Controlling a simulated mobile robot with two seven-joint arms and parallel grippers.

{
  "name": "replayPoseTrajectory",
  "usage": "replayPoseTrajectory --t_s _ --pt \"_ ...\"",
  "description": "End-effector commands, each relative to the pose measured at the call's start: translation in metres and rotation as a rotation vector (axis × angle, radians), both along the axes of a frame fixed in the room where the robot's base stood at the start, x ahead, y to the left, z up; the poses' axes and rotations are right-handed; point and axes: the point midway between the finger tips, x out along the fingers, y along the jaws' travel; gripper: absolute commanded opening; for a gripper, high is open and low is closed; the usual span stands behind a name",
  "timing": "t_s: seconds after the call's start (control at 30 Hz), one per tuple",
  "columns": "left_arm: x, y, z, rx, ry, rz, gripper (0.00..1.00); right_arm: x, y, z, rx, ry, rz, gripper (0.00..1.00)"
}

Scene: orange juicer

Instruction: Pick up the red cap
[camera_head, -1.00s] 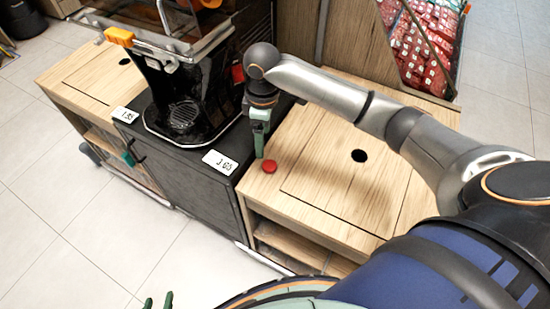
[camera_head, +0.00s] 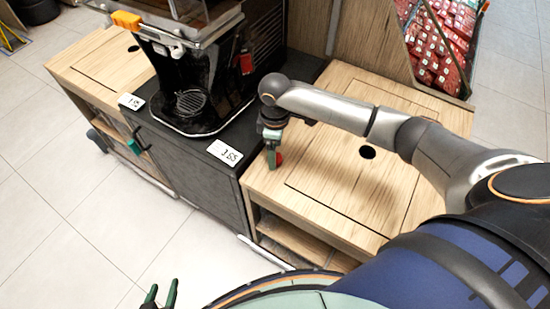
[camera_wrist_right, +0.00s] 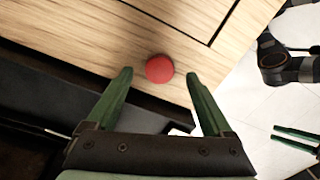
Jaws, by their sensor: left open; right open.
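The red cap (camera_head: 279,158) lies on the wooden counter near its left front edge, partly hidden behind my right gripper in the head view. My right gripper (camera_head: 272,164) is open and points down at the cap. In the right wrist view the round cap (camera_wrist_right: 160,68) shows whole, in line with the gap between the two green fingertips (camera_wrist_right: 158,76), with space on both sides. I cannot tell whether the fingertips are level with it. My left gripper (camera_head: 160,295) is open and empty over the floor at the bottom; it also shows in the right wrist view (camera_wrist_right: 298,138).
A black juicer (camera_head: 192,85) stands on the dark cabinet (camera_head: 190,150) left of the counter. A price tag (camera_head: 224,152) sits at the cabinet's corner. The wooden counter (camera_head: 330,165) has a panel with a round hole. Bags of red goods (camera_head: 440,45) are behind.

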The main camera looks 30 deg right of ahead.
Motion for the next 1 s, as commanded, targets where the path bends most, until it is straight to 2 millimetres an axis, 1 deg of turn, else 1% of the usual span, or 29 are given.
replayPoseTrajectory --t_s 0.03,0.13,0.4,0.47,1.0 --pt "0.001 -0.001 -0.002 -0.001 -0.001 -0.002 0.50 0.000 0.000 -0.009 -0.001 0.002 -0.002 0.85" --pt "0.001 -0.003 -0.001 -0.003 -0.003 -0.006 0.50 0.000 0.000 -0.018 -0.002 0.001 -0.001 0.85" --pt "0.004 -0.005 0.003 -0.007 -0.011 -0.009 0.50 0.000 0.000 -0.021 -0.001 -0.002 0.000 0.85" --pt "0.004 -0.005 0.002 -0.007 -0.010 -0.009 0.50 0.000 0.000 -0.021 -0.001 -0.002 0.000 0.80" --pt "0.002 -0.001 -0.002 0.000 -0.001 -0.004 0.50 0.000 0.000 -0.020 -0.001 -0.002 0.000 0.19"
